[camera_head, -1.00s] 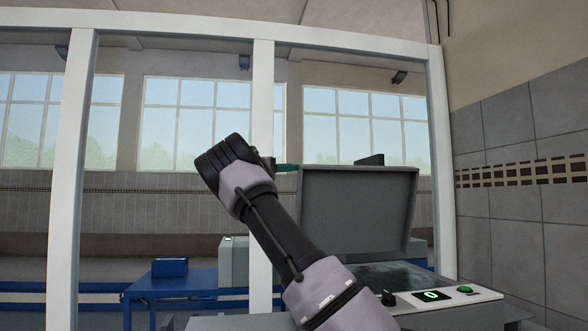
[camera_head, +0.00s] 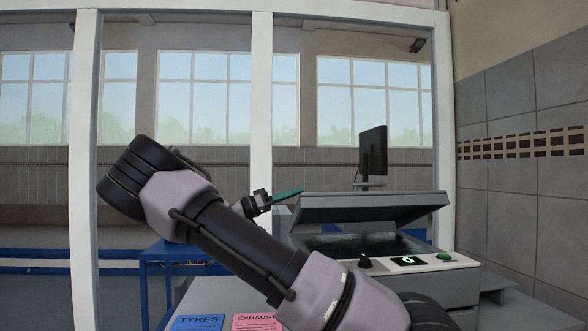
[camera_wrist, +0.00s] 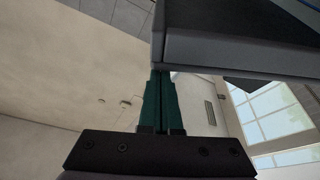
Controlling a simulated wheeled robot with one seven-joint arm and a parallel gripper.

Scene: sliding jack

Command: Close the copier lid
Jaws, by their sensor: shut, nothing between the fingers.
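The copier (camera_head: 425,280) stands at the right in the head view, with a knob, a small lit display and a green button on its front panel. Its grey lid (camera_head: 365,206) is partly open, tilted low over the dark glass (camera_head: 350,244). My gripper (camera_head: 298,191) is at the lid's upper left edge, its green fingers pointing right. In the wrist view my gripper (camera_wrist: 160,73) has its two green fingers together and empty, their tips at the edge of the dark grey lid (camera_wrist: 235,50). Whether the tips touch the lid is hard to tell.
A monitor (camera_head: 373,153) stands behind the copier. A blue table (camera_head: 180,256) is at the left, behind my arm. A TYRES card (camera_head: 197,322) and a pink EXHAUST card (camera_head: 256,321) lie in front. A tiled wall (camera_head: 520,180) bounds the right side.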

